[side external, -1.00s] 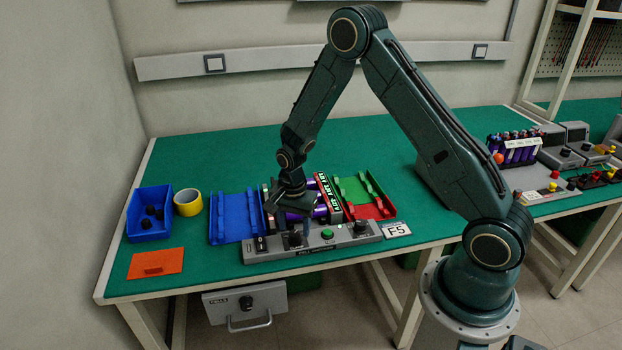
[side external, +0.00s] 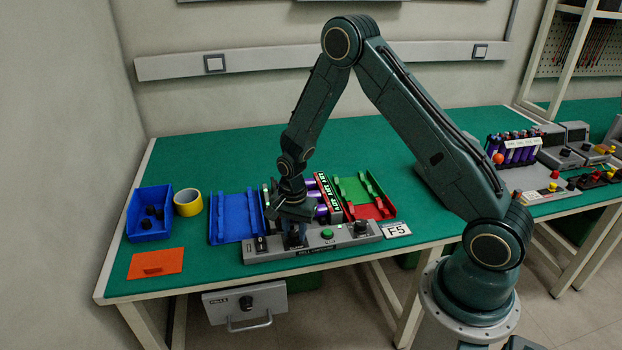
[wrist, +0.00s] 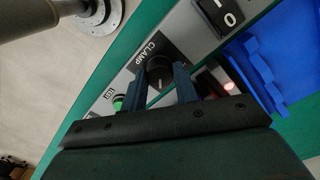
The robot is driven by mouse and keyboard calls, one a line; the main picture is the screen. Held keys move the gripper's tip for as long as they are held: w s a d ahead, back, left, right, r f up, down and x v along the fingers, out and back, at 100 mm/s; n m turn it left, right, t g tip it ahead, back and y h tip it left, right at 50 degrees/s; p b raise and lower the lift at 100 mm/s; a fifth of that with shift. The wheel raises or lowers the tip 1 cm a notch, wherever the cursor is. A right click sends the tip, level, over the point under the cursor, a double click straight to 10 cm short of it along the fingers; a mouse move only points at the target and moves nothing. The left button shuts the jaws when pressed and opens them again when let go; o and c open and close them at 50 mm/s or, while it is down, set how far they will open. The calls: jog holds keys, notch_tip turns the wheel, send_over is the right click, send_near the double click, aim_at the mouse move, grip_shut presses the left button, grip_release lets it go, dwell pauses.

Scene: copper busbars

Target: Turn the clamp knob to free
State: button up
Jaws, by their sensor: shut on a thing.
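The black clamp knob (wrist: 158,70) stands on the grey control panel (side external: 330,243), beside the printed word CLAMP in the wrist view. My gripper (wrist: 160,77) has its two blue-grey fingers on either side of the knob and is shut on it. The white line on the knob shows between the fingers. In the side view my gripper (side external: 295,232) reaches down onto the left part of the panel, and its fingers hide most of the knob.
A green button (side external: 327,234) and another black knob (side external: 360,227) sit to the right on the panel. A rocker switch (wrist: 220,12) is near the clamp knob. Behind are a blue tray (side external: 232,222), purple cells (side external: 321,210) and a red-green tray (side external: 364,195). Open table lies further back.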

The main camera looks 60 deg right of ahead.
jog(key=shift+n, duration=0.5)
jog(key=n, duration=0.3)
jog(key=shift+n, duration=0.3)
jog(key=n, duration=1.3)
jog(key=shift+n, duration=0.3)
jog(key=o, duration=1)
jog(key=shift+c, duration=0.2)
jog(key=shift+r, duration=0.15)
